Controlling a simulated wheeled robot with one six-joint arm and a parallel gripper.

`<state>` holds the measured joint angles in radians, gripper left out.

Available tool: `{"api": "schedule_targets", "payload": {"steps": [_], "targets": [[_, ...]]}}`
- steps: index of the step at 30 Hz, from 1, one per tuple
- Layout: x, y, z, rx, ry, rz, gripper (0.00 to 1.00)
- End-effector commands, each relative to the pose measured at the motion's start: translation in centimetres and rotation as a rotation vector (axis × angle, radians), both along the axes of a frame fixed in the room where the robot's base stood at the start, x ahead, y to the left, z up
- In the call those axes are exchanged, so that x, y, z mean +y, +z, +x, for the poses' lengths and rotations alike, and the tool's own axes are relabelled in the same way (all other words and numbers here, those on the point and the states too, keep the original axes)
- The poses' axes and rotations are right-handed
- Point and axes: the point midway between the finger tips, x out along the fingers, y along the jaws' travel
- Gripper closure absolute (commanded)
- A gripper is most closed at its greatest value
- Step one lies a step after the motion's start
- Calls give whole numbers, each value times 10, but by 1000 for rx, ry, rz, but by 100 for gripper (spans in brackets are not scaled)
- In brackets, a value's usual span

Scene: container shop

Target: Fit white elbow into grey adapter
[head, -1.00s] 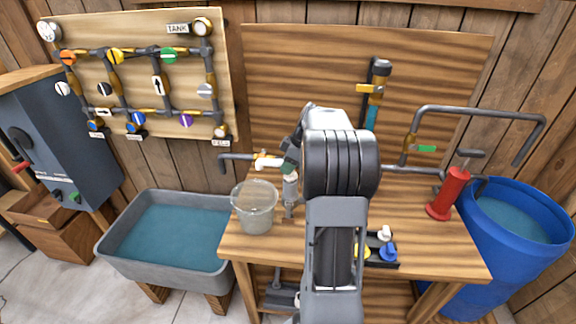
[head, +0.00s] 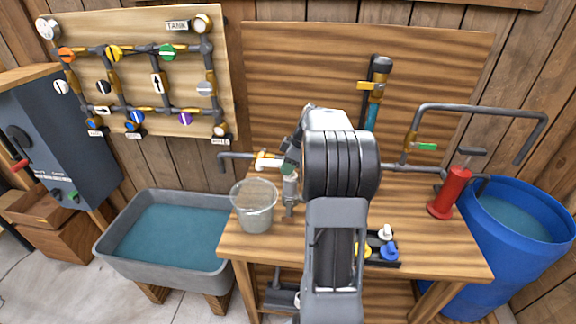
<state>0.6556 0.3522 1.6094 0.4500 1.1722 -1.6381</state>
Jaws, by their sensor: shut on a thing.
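The white elbow (head: 268,161) is small in the head view, left of my arm's large dark joint and above the back left of the workbench. My gripper (head: 281,163) is shut on it from the right; its fingers are small and partly hidden. The elbow is beside the right end of the grey pipe (head: 236,156), with a small yellowish piece at its lower left. I cannot make out the grey adapter for certain, nor whether the elbow is seated or only close to the pipe end.
A clear bucket (head: 255,208) stands at the workbench's (head: 440,262) left edge. A black tray (head: 384,263) holds yellow, white and blue parts. A red pump (head: 451,192) stands right, before a blue barrel (head: 515,240). A grey water trough (head: 170,258) is left.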

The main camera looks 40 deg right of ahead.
Motion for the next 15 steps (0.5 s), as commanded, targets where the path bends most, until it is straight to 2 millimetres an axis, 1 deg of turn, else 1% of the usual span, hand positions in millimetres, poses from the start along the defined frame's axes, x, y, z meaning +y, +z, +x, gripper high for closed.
{"api": "schedule_targets", "payload": {"steps": [10,11,15], "targets": [[0,-1,0,-1,0,-1,100],[0,-1,0,-1,0,-1,70],[0,-1,0,-1,0,-1,57]]}}
